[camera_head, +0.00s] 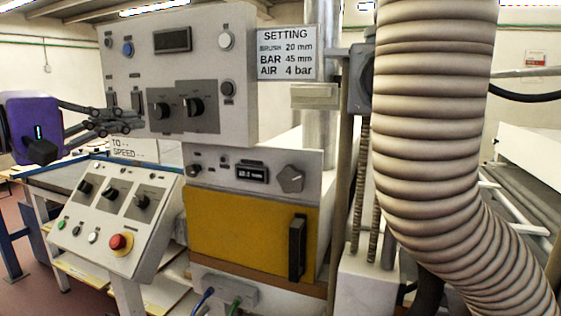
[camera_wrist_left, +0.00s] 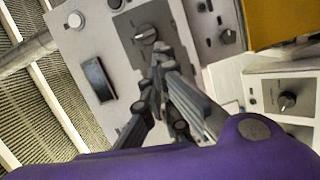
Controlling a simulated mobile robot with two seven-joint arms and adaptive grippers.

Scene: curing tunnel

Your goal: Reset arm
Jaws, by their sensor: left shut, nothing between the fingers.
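My left gripper (camera_head: 132,122) comes in from the left in the head view, with its purple housing behind dark linked fingers. It is shut and empty, in front of the left part of the upper grey control panel (camera_head: 215,50), near its two black knobs. I cannot tell whether the fingertips touch the panel. In the left wrist view the shut fingers (camera_wrist_left: 158,75) point at the panel, near a black knob (camera_wrist_left: 144,34). My right gripper is in neither view.
A sloped control box (camera_head: 115,215) with a red emergency button (camera_head: 121,243) stands below the gripper. A yellow door (camera_head: 240,230) with a black handle is at centre. A large ribbed hose (camera_head: 435,120) fills the right side. A settings sign (camera_head: 286,54) hangs beside the panel.

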